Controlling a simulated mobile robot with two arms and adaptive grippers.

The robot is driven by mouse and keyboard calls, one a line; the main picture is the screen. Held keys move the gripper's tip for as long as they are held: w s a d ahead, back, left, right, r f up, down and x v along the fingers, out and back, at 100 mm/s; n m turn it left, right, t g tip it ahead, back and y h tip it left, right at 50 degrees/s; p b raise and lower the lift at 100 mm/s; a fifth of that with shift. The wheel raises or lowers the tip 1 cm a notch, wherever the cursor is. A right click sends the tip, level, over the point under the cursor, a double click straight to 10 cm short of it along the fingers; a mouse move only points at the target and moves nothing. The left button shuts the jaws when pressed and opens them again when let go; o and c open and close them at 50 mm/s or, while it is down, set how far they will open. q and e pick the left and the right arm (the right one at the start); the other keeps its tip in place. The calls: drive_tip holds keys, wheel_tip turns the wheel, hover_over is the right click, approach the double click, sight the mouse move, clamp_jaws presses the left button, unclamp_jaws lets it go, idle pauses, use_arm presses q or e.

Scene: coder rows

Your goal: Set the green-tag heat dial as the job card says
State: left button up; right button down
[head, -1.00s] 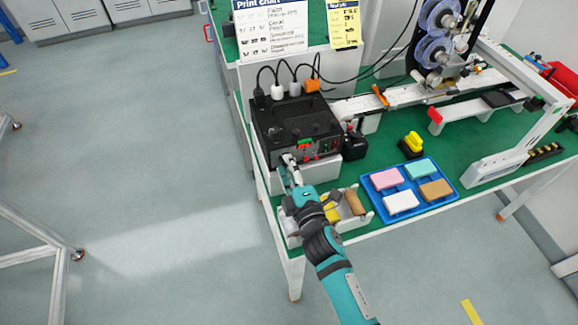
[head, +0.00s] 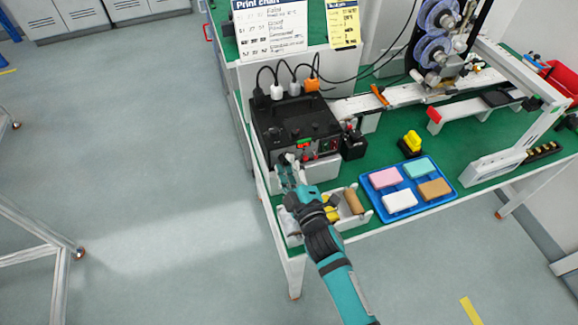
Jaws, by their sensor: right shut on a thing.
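The black control box (head: 293,124) stands at the left end of the green bench, with several plugs and cables on top. A small green tag (head: 305,141) shows on its front face, with red marks beside it. My right gripper (head: 287,161) is at the left part of that front face, shut on a dial there; the gripper hides the dial and its setting. The yellow job card (head: 343,25) hangs at the back, its text too small to read. My left gripper is not in view.
A white tray with a brown roll (head: 353,201) lies below my right gripper. A blue tray (head: 447,181) with coloured blocks, a yellow-topped black object (head: 412,143) and a small black box (head: 354,143) stand to the right. A print chart (head: 270,30) hangs behind.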

drive_tip(key=shift+f, duration=0.1)
drive_tip(key=c, duration=1)
unclamp_jaws()
drive_tip(key=shift+c, duration=0.2)
drive_tip(key=v, duration=1.2)
